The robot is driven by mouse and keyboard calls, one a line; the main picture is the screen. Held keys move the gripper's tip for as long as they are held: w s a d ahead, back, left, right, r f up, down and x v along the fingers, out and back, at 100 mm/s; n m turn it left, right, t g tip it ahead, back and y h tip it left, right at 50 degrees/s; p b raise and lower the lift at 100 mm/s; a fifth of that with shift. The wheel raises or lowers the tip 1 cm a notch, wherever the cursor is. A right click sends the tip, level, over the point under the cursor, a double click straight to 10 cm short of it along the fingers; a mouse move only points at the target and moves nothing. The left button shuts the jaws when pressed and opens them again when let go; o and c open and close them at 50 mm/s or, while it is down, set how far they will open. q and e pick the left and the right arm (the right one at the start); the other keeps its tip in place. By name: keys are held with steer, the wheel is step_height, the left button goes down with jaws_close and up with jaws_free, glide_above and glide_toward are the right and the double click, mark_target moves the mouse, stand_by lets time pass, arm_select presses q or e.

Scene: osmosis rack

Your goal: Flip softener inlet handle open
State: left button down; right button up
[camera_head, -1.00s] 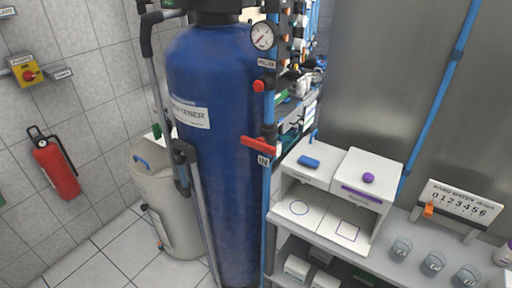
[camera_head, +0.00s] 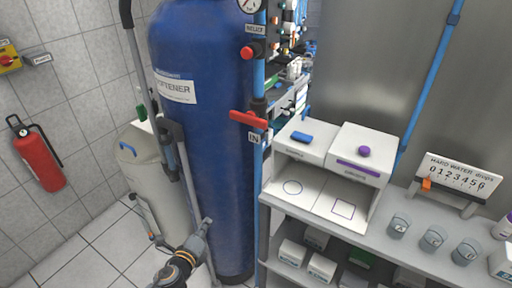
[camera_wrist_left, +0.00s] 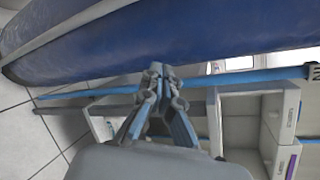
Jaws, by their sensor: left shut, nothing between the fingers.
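The softener inlet handle (camera_head: 248,119) is a red lever on the blue vertical pipe, in front of the blue softener tank (camera_head: 208,150). It lies roughly crosswise to the pipe, above a white IN tag (camera_head: 254,138). My left gripper (camera_head: 206,224) shows low in the head view, in front of the lower tank and well below the handle. It is shut and empty. In the left wrist view its fingertips (camera_wrist_left: 156,68) are together near the tank and the blue pipe (camera_wrist_left: 210,80). The handle does not show clearly there. My right gripper is in neither view.
A grey shelf unit (camera_head: 318,227) with white boxes stands right of the pipe, with cups and a hardness sign (camera_head: 462,172) further right. A red button (camera_head: 247,54) sits above the handle. A beige bin (camera_head: 150,185) stands left of the tank.

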mark_target(248, 120)
arm_select(q)
steer(key=s+d+r+m+t+h+b, duration=0.1)
steer(key=d+r+m+h, duration=0.3)
steer(key=r+m, duration=0.3)
steer(key=s+d+r+m+t+h+b, duration=0.1)
steer(key=d+r+m, duration=0.5)
steer(key=r, duration=0.9)
steer(key=s+m+t+h, duration=0.1)
steer(key=h, duration=0.1)
steer(key=shift+d+r+m+h, duration=0.15)
steer(key=shift+d+m+h, duration=0.15)
steer(key=shift+m+h, duration=0.1)
steer(key=w+d+r+p, duration=0.4)
steer(key=w+d+r, duration=0.1)
steer(key=w, duration=0.3)
steer(key=shift+d+r+p, duration=0.15)
steer(key=shift+r+p, duration=0.2)
steer(key=shift+r, duration=0.4)
